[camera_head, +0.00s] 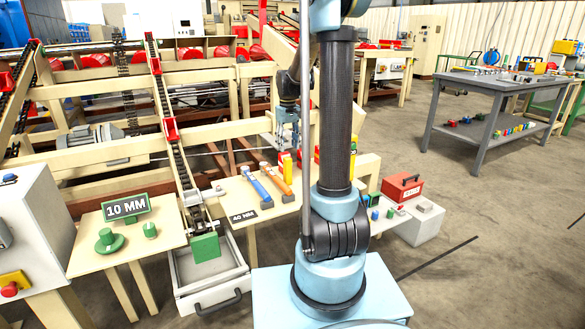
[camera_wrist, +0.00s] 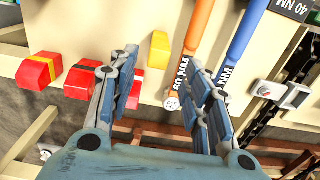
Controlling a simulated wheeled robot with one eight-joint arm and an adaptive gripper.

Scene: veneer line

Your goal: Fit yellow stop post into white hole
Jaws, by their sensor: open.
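My gripper (camera_wrist: 160,70) is open and empty in the wrist view, its blue-padded fingers spread apart. A small yellow block (camera_wrist: 159,50), which looks like the yellow stop post, stands on the cream tabletop just beyond and between the fingertips, apart from them. In the head view my gripper (camera_head: 287,122) hangs over the back of the cream table, and a yellow piece (camera_head: 285,165) shows below it. My arm hides part of that area. I cannot make out a white hole in either view.
An orange wrench (camera_wrist: 194,37) marked 60 NM and a blue wrench (camera_wrist: 238,42) lie right of the yellow block. Red blocks (camera_wrist: 38,71) with coloured bands stand left. A chain rail (camera_head: 167,120) runs left of the table. A red toolbox (camera_head: 403,187) sits to the right.

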